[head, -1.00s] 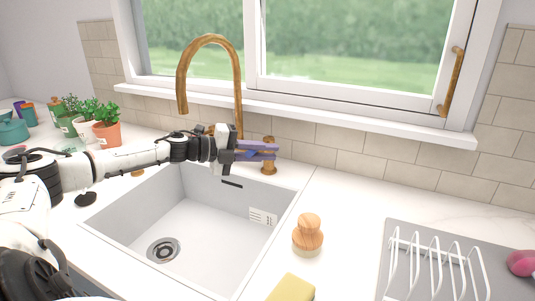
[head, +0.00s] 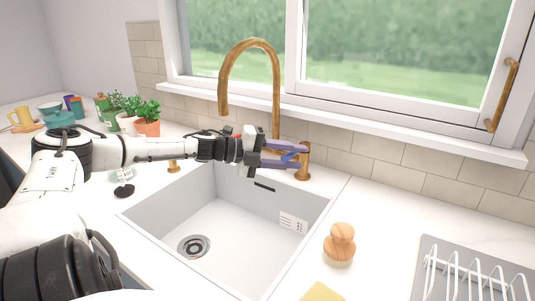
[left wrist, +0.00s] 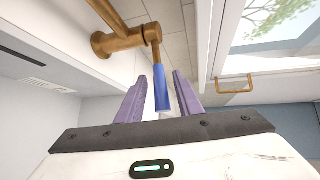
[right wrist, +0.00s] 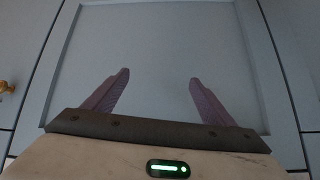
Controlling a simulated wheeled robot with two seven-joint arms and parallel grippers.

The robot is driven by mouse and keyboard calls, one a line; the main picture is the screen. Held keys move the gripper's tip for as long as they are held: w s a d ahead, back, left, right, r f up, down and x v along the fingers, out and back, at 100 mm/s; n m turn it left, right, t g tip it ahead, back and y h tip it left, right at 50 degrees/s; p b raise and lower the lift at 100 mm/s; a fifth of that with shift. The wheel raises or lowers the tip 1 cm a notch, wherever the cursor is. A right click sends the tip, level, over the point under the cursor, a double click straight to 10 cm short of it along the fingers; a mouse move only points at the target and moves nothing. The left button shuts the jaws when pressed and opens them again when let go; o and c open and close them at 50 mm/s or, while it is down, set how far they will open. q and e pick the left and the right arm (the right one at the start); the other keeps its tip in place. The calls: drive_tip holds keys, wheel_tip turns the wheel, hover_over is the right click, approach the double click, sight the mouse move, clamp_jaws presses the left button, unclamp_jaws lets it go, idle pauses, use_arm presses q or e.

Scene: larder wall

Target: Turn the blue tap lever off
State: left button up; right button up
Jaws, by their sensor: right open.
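The blue tap lever (left wrist: 162,88) sticks out from a wooden-brown tap valve (left wrist: 124,40) in the left wrist view. In the head view a bit of the blue lever (head: 288,157) shows between the purple fingers, by the short brown post (head: 304,163) right of the tall curved spout (head: 277,90). My left gripper (head: 305,156) is at the lever, fingers on either side of it. In the left wrist view the left gripper (left wrist: 161,76) is open, with gaps beside the lever. My right gripper (right wrist: 158,76) is open and empty, facing a grey-blue panel door.
The white sink (head: 165,232) lies below the left arm. A wooden brush (head: 340,245), a yellow sponge (head: 322,292) and a dish rack (head: 470,275) are on the right counter. Potted plants (head: 145,118) stand back left. The window sill (head: 400,137) runs behind the tap.

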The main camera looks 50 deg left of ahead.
use_arm(q)
drive_tip(key=p+v, duration=0.4)
drive_tip(key=v, duration=0.4)
drive_tip(key=shift+p, duration=0.4)
idle(0.4)
